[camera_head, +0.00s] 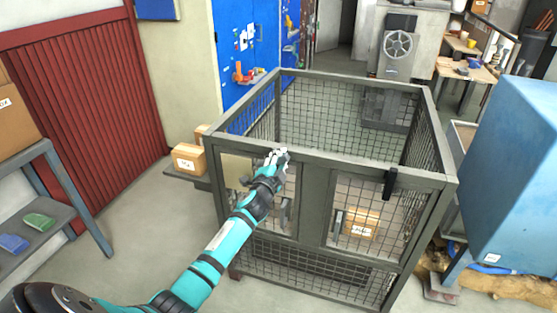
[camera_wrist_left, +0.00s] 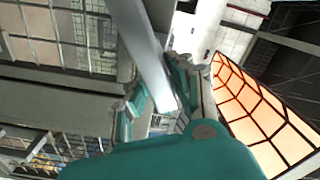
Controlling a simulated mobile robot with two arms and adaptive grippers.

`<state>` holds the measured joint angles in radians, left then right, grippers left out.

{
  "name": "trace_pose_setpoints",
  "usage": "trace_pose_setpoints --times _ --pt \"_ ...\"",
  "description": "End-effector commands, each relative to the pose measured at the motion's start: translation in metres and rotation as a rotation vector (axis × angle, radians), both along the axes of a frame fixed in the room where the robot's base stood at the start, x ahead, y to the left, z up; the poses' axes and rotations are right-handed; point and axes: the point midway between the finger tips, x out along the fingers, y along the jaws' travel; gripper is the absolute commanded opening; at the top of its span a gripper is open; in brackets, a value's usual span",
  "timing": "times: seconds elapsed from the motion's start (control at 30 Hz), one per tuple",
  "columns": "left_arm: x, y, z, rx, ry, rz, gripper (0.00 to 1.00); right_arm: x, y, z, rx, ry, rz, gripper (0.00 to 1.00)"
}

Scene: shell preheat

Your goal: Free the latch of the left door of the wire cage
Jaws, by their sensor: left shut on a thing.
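The wire cage (camera_head: 313,170) is a dark grey open-topped frame in the middle of the head view, with two mesh doors in its front. My left gripper (camera_head: 278,157) is at the front top rail, above the left door (camera_head: 238,172). In the left wrist view, a flat light-grey bar (camera_wrist_left: 147,50) runs between the fingers of my left gripper (camera_wrist_left: 160,92), which is shut on it. It appears to be the left door's latch; gripper and arm hide it in the head view. A black latch (camera_head: 389,183) hangs over the top of the right door (camera_head: 357,212). My right gripper is out of view.
A cardboard box (camera_head: 361,224) is inside the cage behind the right door. Another box (camera_head: 188,158) sits on a ledge left of the cage. A large blue bin (camera_head: 515,170) stands close on the right. Grey floor is clear at the front left.

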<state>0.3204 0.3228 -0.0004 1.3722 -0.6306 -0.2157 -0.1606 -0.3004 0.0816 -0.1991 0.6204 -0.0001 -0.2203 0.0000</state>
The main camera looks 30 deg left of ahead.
Motion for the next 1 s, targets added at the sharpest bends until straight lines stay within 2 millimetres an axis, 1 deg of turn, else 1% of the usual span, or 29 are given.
trace_pose_setpoints --times 0.03,0.3,0.5,0.7,1.0 --pt "0.000 -0.004 -0.007 0.039 0.015 -0.006 0.00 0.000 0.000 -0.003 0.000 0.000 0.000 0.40" --pt "0.000 -0.006 -0.013 0.259 0.070 -0.007 0.00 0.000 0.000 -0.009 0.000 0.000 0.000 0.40" --pt "0.000 -0.007 -0.017 0.376 0.099 -0.007 0.00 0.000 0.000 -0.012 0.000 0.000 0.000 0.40" --pt "0.000 -0.007 -0.020 0.449 0.118 -0.007 0.00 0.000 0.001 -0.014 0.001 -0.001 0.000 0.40" --pt "0.000 -0.007 -0.022 0.480 0.128 -0.007 0.00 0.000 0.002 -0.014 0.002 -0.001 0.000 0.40"
